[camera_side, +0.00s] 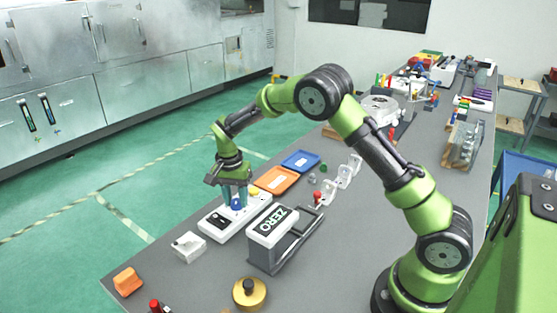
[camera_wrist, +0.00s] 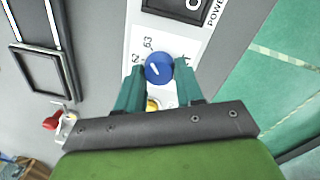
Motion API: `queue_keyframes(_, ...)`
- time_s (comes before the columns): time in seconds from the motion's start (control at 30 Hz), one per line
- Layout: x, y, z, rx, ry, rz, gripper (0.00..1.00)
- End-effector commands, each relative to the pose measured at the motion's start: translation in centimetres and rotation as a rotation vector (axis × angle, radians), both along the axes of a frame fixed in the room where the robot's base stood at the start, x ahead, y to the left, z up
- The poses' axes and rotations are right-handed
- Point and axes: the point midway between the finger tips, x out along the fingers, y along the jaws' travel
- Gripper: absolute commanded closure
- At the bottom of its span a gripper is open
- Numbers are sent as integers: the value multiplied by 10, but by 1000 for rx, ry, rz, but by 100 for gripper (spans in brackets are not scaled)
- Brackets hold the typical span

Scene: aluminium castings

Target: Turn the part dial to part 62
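The part dial is a round blue knob (camera_wrist: 158,68) with a short white pointer line, on a white control box (camera_side: 215,225). It also shows in the side view (camera_side: 237,203), below my gripper. In the wrist view the pointer slants toward the upper left.
A yellow button (camera_wrist: 152,104) sits beside the dial, between my fingers in the wrist view. A black power switch (camera_side: 218,220) is at the box's other end. A ZERO display (camera_side: 273,226) stands close beside; orange (camera_side: 275,180) and blue (camera_side: 300,161) trays lie behind.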

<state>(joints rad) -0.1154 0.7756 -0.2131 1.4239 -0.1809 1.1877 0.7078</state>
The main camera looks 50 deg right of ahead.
Motion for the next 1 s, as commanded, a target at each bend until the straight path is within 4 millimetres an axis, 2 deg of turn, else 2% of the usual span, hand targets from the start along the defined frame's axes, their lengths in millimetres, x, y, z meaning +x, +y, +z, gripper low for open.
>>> queue_keyframes(0.03,0,0,0,0,0,0,72)
queue_keyframes(0.2,0,0,0,0,0,0,96)
queue_keyframes(0.57,0,0,1,0,0,70,96)
queue_keyframes(1.0,0,1,1,1,0,420,96)
